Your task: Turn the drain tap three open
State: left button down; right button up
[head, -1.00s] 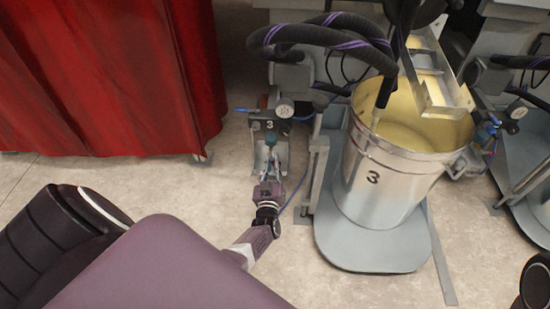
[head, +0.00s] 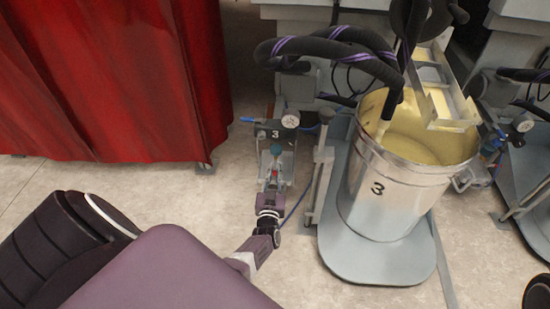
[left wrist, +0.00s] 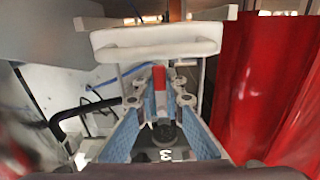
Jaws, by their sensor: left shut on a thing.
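The tap's red and grey lever (left wrist: 160,78) stands between the two blue-padded fingers of my left gripper (left wrist: 160,98) in the left wrist view. The gripper is shut on this lever. The fingers and my wrist hide part of the tap body. My right gripper is not in view.
A steel drum marked 3 (head: 385,195) with pale yellow liquid stands on a grey platform (head: 375,262) to the right. A pressure gauge (head: 290,120) and black hoses (head: 320,42) are close behind. A red curtain (head: 110,80) hangs at left. Floor in front is clear.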

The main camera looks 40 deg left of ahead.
aim_at(275, 147)
pick_arm(q)
jog(key=c, duration=2)
grip_release()
jog(key=shift+r, duration=0.1)
jog(key=shift+r, duration=4.85)
jog(key=shift+s, duration=0.15)
